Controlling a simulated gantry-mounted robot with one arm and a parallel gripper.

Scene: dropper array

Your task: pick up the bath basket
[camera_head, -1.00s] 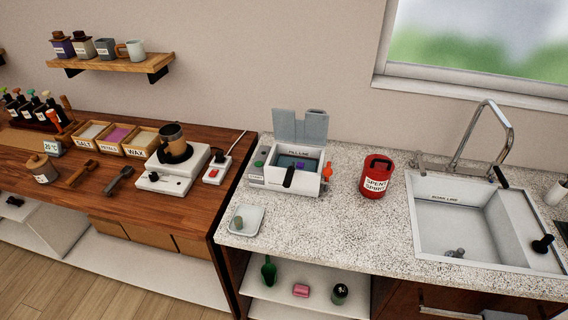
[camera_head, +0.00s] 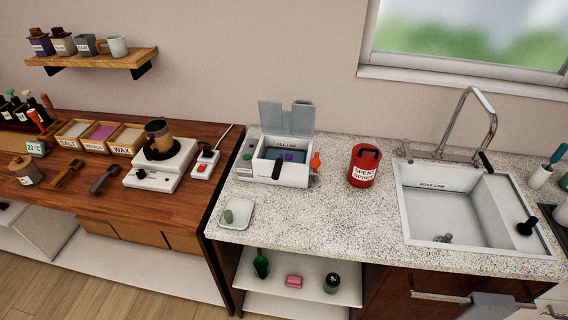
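A white box-shaped bath (camera_head: 294,176) marked with a fill line stands on the speckled counter, its grey lid (camera_head: 287,117) raised at the back. A black upright handle (camera_head: 277,168) shows at its front; it looks like part of the bath basket, but the basket's body is mostly hidden by the bath walls. A small purple item (camera_head: 288,157) and a dark teal area show inside the bath. No gripper fingers are in view.
A red spent spirit can (camera_head: 362,174) stands right of the bath, and an orange-red item (camera_head: 316,161) is close beside it. A white dish (camera_head: 237,213) is at the front left. The sink (camera_head: 450,205) is further right. The counter front between them is clear.

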